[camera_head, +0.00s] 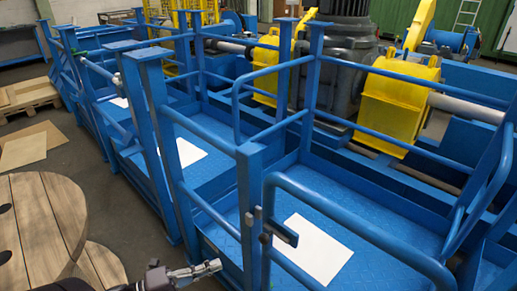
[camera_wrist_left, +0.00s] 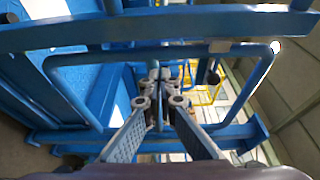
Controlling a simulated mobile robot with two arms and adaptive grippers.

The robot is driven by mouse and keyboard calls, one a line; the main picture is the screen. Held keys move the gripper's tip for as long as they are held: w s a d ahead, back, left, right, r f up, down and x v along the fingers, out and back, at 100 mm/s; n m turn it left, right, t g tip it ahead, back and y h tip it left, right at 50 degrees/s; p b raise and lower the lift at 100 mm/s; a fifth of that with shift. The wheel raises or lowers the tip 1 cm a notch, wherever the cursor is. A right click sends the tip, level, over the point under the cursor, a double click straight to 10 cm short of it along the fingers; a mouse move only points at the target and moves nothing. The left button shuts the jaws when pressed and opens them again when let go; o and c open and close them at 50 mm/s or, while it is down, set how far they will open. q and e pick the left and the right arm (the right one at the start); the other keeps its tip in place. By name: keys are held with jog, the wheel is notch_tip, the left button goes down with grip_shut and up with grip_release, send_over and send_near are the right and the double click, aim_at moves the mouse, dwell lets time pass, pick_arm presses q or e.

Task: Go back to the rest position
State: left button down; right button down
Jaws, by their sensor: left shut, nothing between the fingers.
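My left gripper (camera_head: 212,268) shows at the bottom of the head view, with its dark arm coming in from the lower left. It is shut and empty. In the left wrist view its two fingers (camera_wrist_left: 158,78) come together in front of blue railing bars. In the head view it lies left of the blue gate (camera_head: 350,218) with the latch (camera_head: 283,232), with floor and the platform's lower edge around it. I cannot tell how close the fingers are to the bars. My right gripper is in neither view.
Blue railed platforms with white sheets (camera_head: 318,248) fill the middle and right. Yellow housings (camera_head: 396,98) and a shaft stand behind them. A round wooden spool (camera_head: 40,230) stands at the lower left, near my arm. Grey floor (camera_head: 105,195) lies open between spool and platform.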

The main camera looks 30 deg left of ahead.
pick_arm(q)
jog(key=s+a+f+n+g+y, duration=0.1)
jog(key=s+f+n+y, duration=0.2)
jog(key=f, duration=0.6)
jog(key=s+f+n+g+y, duration=0.1)
jog(key=f+n+g+y, duration=0.15)
jog(key=f+n, duration=0.45)
jog(key=s+a+f+n+g+y, duration=0.1)
jog(key=s+f+n+y, duration=0.2)
jog(key=f, duration=0.7)
jog(key=s+d+f+n+g, duration=0.4)
jog(key=s+d+f, duration=0.4)
jog(key=s, duration=0.3)
jog(key=s+d+f+n+g, duration=0.4)
jog(key=s+d+f+g, duration=0.2)
jog(key=s+d+f, duration=0.2)
jog(key=s+f, duration=0.2)
jog(key=s, duration=0.1)
jog(key=shift+s+n+y+p, duration=0.2)
jog(key=shift+n+y+p, duration=0.1)
jog(key=shift+n+y, duration=0.1)
jog(key=shift+r, duration=0.1)
